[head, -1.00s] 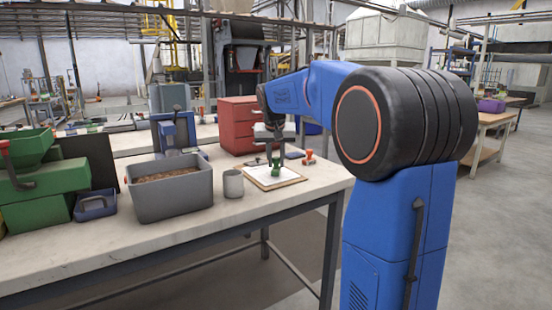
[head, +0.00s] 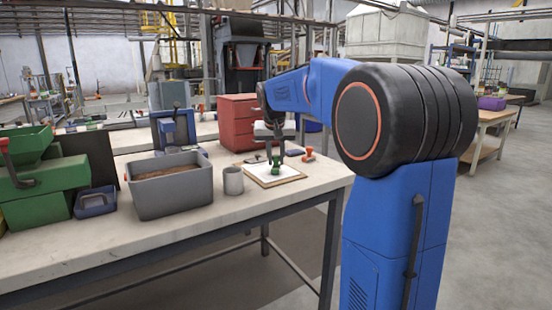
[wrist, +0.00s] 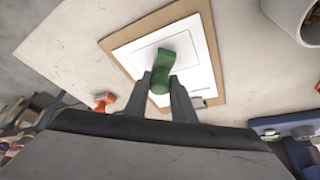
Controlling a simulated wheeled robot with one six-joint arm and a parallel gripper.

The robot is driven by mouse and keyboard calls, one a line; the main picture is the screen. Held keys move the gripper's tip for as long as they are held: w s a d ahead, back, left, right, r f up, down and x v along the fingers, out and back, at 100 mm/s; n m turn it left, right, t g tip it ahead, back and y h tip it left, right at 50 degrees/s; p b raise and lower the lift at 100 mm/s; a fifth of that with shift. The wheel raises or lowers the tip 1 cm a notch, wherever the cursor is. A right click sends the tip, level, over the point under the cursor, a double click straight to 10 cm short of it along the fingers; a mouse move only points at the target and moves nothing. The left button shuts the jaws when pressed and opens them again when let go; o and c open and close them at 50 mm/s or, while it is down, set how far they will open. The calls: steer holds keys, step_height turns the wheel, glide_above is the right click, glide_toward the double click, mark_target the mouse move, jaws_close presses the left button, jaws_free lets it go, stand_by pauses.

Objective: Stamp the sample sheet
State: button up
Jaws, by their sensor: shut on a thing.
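My gripper (head: 276,158) is shut on the green stamp (wrist: 162,72), whose body shows between the fingertips in the wrist view. The stamp is over the white sample sheet (head: 258,170), which lies on a brown board (head: 291,181) on the table. In the wrist view the sheet (wrist: 200,52) has a printed outlined box, and the stamp covers part of it. I cannot tell whether the stamp's underside touches the paper. No mark shows on the visible part of the sheet.
A red-orange stamp (head: 309,155) and a dark flat pad (head: 294,153) are right of the board. A grey mug (head: 233,182) and a grey bin of pellets (head: 172,195) stand to the left. Red drawers (head: 238,122) stand behind.

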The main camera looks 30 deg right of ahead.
steer(key=shift+f, duration=0.35)
steer(key=shift+c, duration=0.2)
stand_by(0.6)
steer(key=shift+r, duration=0.1)
steer(key=shift+r, duration=3.45)
steer(key=shift+d, duration=0.1)
